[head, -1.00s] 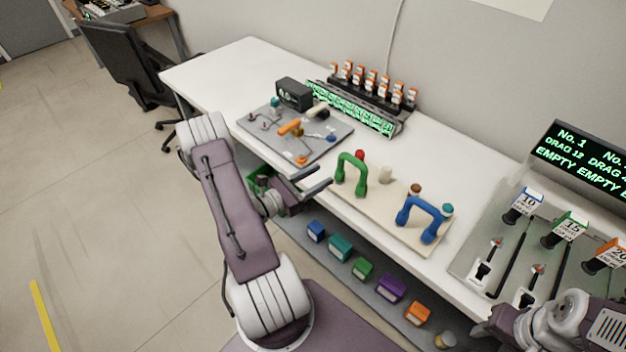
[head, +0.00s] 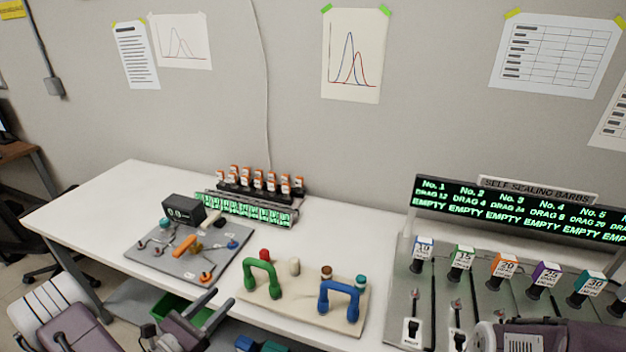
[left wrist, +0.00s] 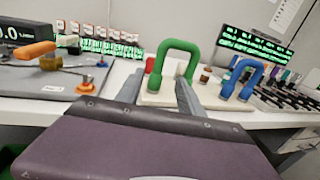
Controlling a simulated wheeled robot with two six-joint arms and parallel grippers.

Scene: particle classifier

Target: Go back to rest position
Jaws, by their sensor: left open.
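My left gripper (head: 212,306) is at the bottom of the head view, by the front edge of the white table. Its two fingers are apart with nothing between them. In the left wrist view the left gripper (left wrist: 158,92) points toward the green handle (left wrist: 177,62), which stands beyond the fingertips. My right arm (head: 550,337) shows only in part at the bottom right of the head view, and its fingers cannot be seen.
A cream board holds the green handle (head: 262,276) and a blue handle (head: 338,298). A grey tool panel (head: 150,262) lies to the left. A machine with a lit display (head: 520,210) stands at the right. A vial rack (head: 262,188) is behind.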

